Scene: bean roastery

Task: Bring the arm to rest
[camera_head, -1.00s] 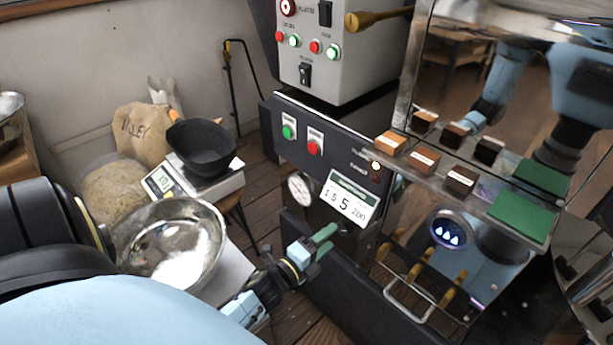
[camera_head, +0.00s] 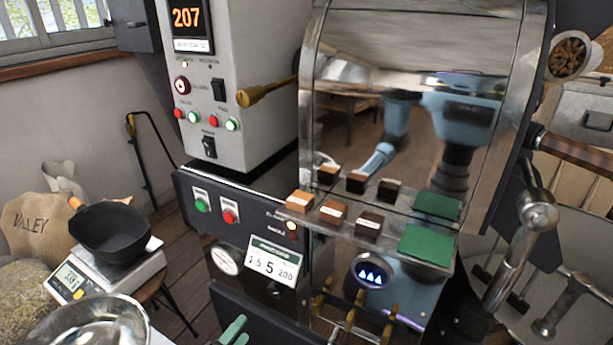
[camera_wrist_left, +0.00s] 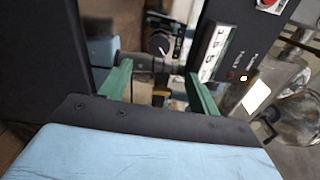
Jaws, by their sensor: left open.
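My left gripper (camera_head: 236,333) shows at the bottom edge of the head view, only its green fingertips in sight, low in front of the roaster's dark lower front. In the left wrist view its two green fingers (camera_wrist_left: 160,90) stand wide apart with nothing held between them. The left arm itself is out of the head view. My right gripper is not seen directly; the shiny roaster (camera_head: 400,60) mirrors blue parts of my body.
A control box (camera_head: 205,80) reads 207. A shelf holds several small wooden blocks (camera_head: 333,211) and a green pad (camera_head: 427,245). At left, a black pan (camera_head: 110,235) sits on a scale (camera_head: 110,280), with a steel bowl (camera_head: 95,325) in front and a sack (camera_head: 35,225) behind.

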